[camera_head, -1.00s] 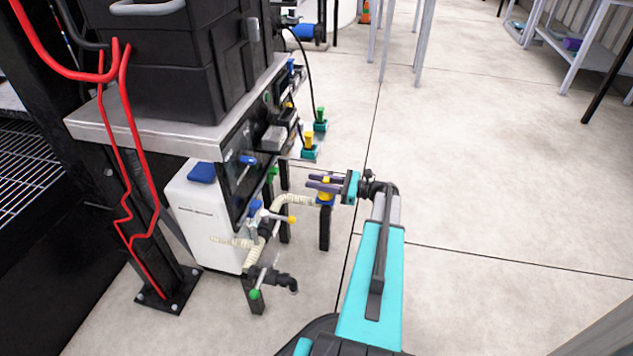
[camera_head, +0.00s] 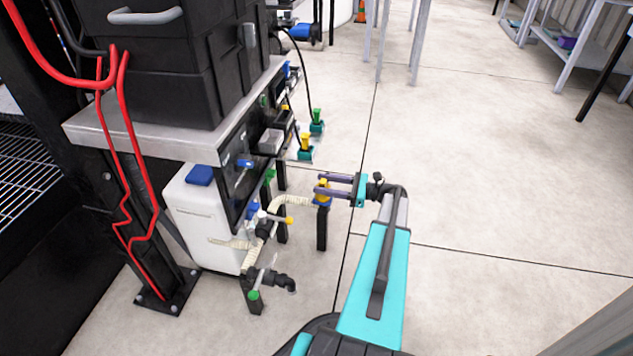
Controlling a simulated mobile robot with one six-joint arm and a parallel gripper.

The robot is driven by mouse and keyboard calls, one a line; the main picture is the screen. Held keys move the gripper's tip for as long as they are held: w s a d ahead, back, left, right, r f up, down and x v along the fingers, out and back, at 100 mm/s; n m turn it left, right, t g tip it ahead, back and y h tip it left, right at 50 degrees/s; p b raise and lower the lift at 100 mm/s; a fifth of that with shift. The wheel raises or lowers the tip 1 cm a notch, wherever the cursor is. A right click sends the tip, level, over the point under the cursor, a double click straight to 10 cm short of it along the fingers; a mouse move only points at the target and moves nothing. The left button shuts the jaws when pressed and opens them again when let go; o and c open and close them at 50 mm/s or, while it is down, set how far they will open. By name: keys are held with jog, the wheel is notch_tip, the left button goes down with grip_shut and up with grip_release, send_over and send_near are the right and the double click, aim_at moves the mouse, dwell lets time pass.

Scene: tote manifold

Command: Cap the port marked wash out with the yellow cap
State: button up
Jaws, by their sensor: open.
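A yellow cap (camera_head: 324,186) sits on a blue fitting (camera_head: 322,200) at the top of a short black post, at the end of a cream ribbed hose. My gripper (camera_head: 318,184) is open, its two purple fingers pointing left. The fingertips are at the yellow cap, partly covering it; I cannot tell whether they touch. A second yellow piece (camera_head: 305,141) stands in a teal holder farther back, with a green one (camera_head: 317,115) in another holder behind it. No port marking is readable.
The manifold panel (camera_head: 243,170) with blue-handled valves is to the left, under a bench carrying a black tote (camera_head: 165,75). A white canister (camera_head: 205,225) and black pipe fittings (camera_head: 270,280) stand low by it. Open floor (camera_head: 480,190) lies to the right.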

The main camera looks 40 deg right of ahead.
jog(key=p+v, duration=0.2)
jog(key=v, duration=0.7)
jog(key=shift+s+p, duration=0.35)
jog(key=shift+d, duration=0.15)
